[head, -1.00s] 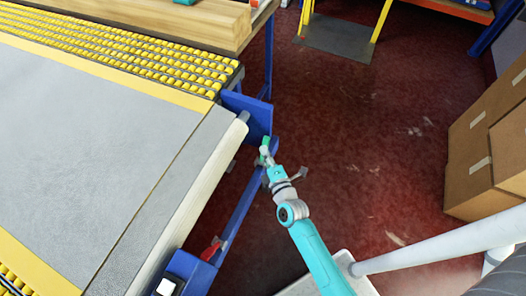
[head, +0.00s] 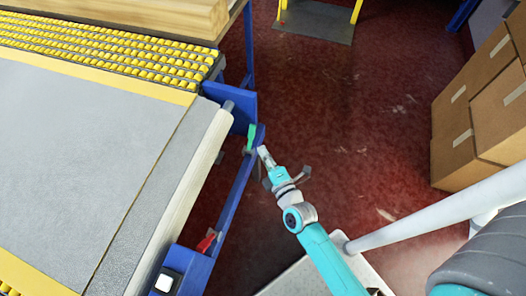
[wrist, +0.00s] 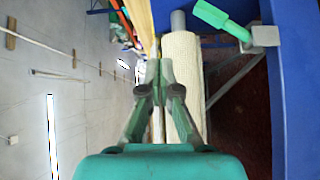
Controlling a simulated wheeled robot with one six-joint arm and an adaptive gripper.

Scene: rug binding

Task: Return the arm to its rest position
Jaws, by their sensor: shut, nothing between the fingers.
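My gripper (head: 264,153) is at the end of the teal arm in the lower middle of the head view. It is out over the red floor side of the blue frame, just right of a green lever (head: 250,138). In the wrist view my gripper's fingers (wrist: 160,75) are together with nothing between them. The green lever (wrist: 222,18) shows at the upper right there, apart from the fingers. A pale textured roll (wrist: 182,80) lies behind the fingers in that view.
The machine's grey bed (head: 70,150) with yellow roller rows (head: 110,50) fills the left. Its blue frame (head: 235,190) carries a red handle (head: 206,241). Cardboard boxes (head: 475,120) are stacked at the right. The red floor (head: 350,110) between is clear.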

